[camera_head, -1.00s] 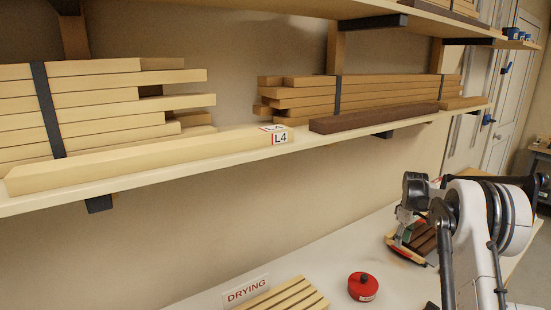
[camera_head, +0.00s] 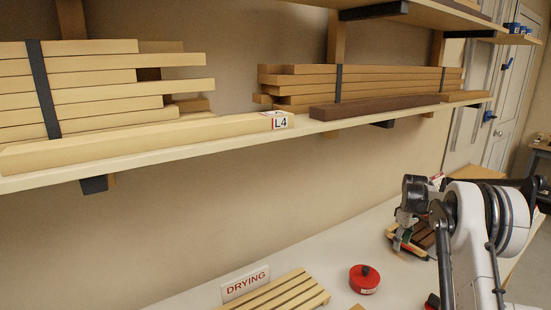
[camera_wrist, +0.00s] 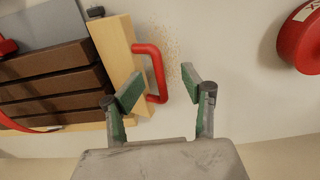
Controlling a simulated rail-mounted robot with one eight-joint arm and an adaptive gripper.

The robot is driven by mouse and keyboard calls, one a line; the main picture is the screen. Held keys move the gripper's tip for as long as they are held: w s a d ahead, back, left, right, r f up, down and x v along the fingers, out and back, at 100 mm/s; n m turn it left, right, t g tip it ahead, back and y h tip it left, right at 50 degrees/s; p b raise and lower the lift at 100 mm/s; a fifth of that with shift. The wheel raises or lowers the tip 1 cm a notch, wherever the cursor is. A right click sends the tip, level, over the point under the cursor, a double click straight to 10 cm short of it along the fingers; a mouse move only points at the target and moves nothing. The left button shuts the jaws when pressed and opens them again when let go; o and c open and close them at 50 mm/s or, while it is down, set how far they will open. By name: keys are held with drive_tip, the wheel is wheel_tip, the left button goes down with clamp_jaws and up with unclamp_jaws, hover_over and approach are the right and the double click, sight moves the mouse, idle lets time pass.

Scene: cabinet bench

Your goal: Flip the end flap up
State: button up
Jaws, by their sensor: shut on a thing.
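A holder (camera_head: 425,236) of dark brown slats stands on the white bench at right. In the wrist view, a pale wooden board (camera_wrist: 117,62), apparently the end flap, closes the holder's right end beside the brown slats (camera_wrist: 50,80). A red loop handle (camera_wrist: 159,76) sticks out from this board. Contact between pads and handle is hard to see. In the head view my gripper (camera_head: 402,235) is small and partly hidden by my wrist.
A red round tin (camera_head: 364,280) stands on the bench and also shows in the wrist view (camera_wrist: 303,42). A slatted rack (camera_head: 285,295) lies by a DRYING sign (camera_head: 246,286). A shelf (camera_head: 150,155) with timber overhangs the bench.

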drive_tip(key=shift+d+r, duration=0.15)
drive_tip(key=shift+r, duration=0.05)
drive_tip(key=c, duration=0.4)
drive_tip(key=shift+w, duration=0.15)
drive_tip(key=shift+c, duration=0.7)
drive_tip(key=o, duration=0.5)
drive_tip(key=shift+r, duration=0.1)
drive_tip(key=shift+r+p, duration=1.05)
drive_tip(key=shift+r, duration=3.45)
